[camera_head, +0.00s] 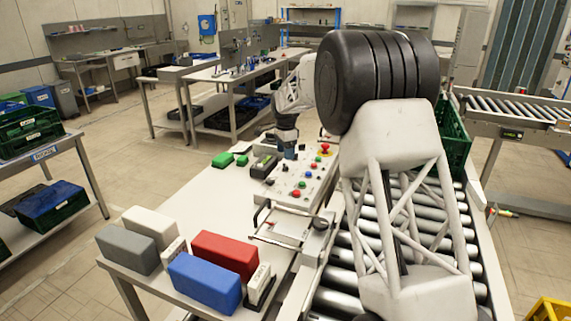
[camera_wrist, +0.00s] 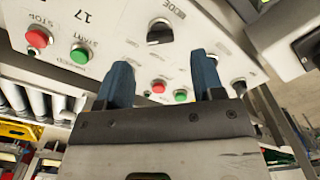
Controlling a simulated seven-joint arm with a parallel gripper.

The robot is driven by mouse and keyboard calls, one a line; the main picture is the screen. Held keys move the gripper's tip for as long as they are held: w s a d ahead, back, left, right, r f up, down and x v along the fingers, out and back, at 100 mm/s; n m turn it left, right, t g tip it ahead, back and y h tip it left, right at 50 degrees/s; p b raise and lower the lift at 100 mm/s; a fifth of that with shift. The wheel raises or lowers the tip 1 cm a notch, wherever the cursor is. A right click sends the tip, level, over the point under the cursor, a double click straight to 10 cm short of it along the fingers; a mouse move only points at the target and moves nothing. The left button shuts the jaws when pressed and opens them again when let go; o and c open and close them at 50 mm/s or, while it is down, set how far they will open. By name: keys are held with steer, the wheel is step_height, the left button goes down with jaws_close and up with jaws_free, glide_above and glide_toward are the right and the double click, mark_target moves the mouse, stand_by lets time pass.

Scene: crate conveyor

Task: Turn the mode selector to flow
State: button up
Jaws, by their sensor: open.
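The mode selector (camera_wrist: 160,31) is a black rotary knob on a pale control panel, beside partly readable lettering, at the top middle of the wrist view. Which position it points to cannot be read. My gripper (camera_wrist: 162,75) is open and empty. Its two blue fingers stand apart, and the knob shows beyond the gap, apart from the fingers. In the head view my gripper (camera_head: 286,148) is over the far part of the control panel (camera_head: 313,186), and the selector cannot be made out there.
The panel also carries a red stop button (camera_wrist: 37,38), a green start button (camera_wrist: 80,54), and another red (camera_wrist: 158,86) and green button (camera_wrist: 180,95) near the fingers. A roller conveyor (camera_head: 340,280) runs alongside. Coloured blocks (camera_head: 205,282) lie on the near table.

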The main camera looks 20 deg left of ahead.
mark_target(285, 164)
steer(key=shift+f, duration=2.7)
steer(key=c, duration=0.9)
